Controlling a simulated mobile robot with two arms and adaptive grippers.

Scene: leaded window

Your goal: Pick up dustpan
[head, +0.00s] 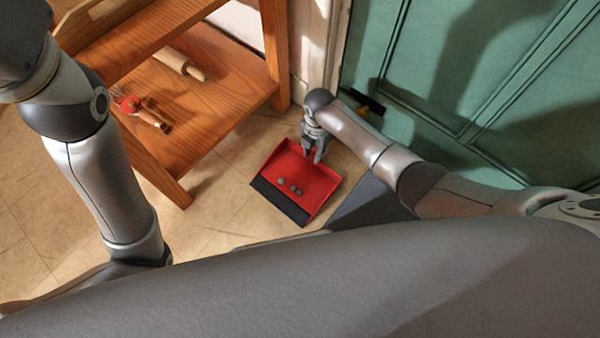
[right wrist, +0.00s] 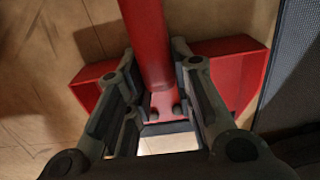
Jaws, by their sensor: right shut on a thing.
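The red dustpan (head: 316,181) has a dark front lip and several small grey lumps (head: 290,185) in its pan. It is over the floor between the wooden shelf and the green door; I cannot tell whether it touches the floor. My right gripper (head: 314,155) is at the rear edge of the pan, shut on the dustpan's handle. In the right wrist view the red handle (right wrist: 149,40) runs between the fingers of the right gripper (right wrist: 158,110), with the pan's red sides showing beyond. My left arm comes in from the left; its gripper is out of view.
A wooden shelf unit (head: 205,95) stands at upper left, holding a rolling pin (head: 180,64) and a red-and-wood item (head: 140,109). A green door (head: 440,60) is close behind my right arm. Bare tiled floor (head: 225,215) lies left of the dustpan.

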